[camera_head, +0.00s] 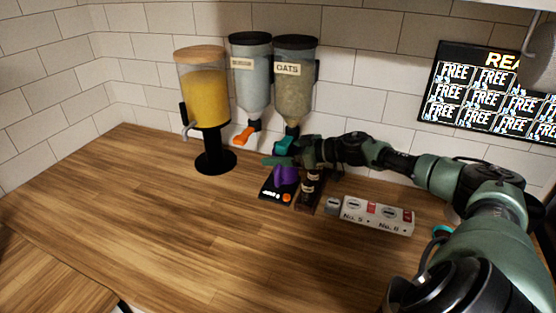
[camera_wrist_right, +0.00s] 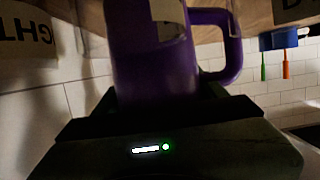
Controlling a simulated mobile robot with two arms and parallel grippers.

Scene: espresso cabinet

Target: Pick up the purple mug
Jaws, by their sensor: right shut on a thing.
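The purple mug (camera_head: 286,175) is at the back of the wooden counter, on or just above a small black scale (camera_head: 277,194) with orange marks; I cannot tell whether it touches it. My right gripper (camera_head: 280,160) reaches in from the right at the mug's upper part and partly hides it. In the right wrist view the mug (camera_wrist_right: 155,65) fills the upper middle, its handle to the right, between the jaws of the right gripper (camera_wrist_right: 160,105). The right gripper is shut on the mug. My left gripper is not in view.
Two cereal dispensers (camera_head: 293,85) hang on the tiled wall behind the mug. A yellow drink dispenser (camera_head: 205,95) stands to the left. The front left counter is clear.

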